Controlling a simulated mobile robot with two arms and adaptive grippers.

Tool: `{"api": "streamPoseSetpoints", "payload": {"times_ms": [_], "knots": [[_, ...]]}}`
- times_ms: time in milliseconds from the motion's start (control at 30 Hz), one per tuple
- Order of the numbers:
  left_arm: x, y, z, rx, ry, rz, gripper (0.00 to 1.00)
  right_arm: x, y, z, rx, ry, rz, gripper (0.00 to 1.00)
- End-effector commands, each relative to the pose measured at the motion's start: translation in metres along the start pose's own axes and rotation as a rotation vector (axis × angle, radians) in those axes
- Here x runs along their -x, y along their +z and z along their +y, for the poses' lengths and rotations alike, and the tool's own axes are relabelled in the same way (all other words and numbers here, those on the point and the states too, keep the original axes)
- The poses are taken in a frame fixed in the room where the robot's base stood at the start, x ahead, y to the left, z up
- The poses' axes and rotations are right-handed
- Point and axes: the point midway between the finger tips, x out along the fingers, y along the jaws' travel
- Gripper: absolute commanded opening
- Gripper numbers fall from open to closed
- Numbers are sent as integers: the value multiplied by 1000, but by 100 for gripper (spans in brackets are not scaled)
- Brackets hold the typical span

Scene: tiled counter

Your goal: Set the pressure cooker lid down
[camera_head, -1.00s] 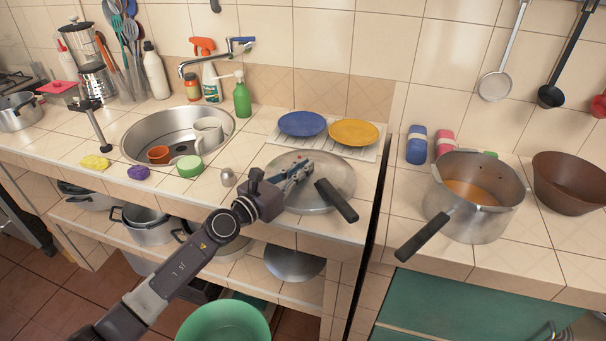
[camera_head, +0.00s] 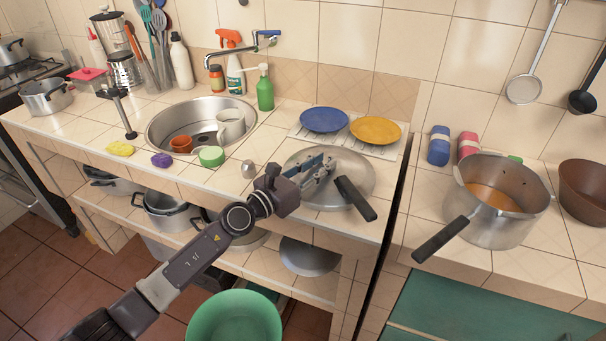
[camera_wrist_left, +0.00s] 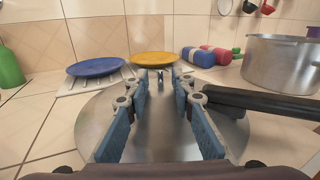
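The pressure cooker lid (camera_head: 357,170) is a round grey metal disc with a black handle (camera_head: 355,199). It lies on the tiled counter between the sink and the counter's right end, close to the front edge. My left gripper (camera_head: 322,170) is above the lid, its fingers spread apart. In the left wrist view the two blue-padded fingers (camera_wrist_left: 163,82) stand apart over the lid (camera_wrist_left: 160,145), with the black handle to their right. The pressure cooker pot (camera_head: 490,215) stands on the right counter with orange-brown contents. My right gripper is out of view.
A blue plate (camera_head: 325,119) and a yellow plate (camera_head: 375,130) lie on a rack behind the lid. A dark gap separates the two counters. A green basin (camera_head: 235,318) is below.

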Motion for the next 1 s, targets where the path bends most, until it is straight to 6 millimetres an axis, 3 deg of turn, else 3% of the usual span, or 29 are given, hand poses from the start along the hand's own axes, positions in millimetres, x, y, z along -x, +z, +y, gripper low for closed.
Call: {"api": "streamPoseSetpoints", "payload": {"times_ms": [300,500,1000], "knots": [[71,-3,1,-1,1,5,23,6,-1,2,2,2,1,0],[100,-2,0,0,1,2,23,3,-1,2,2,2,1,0],[110,-1,0,0,0,2,23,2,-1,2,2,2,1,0]]}}
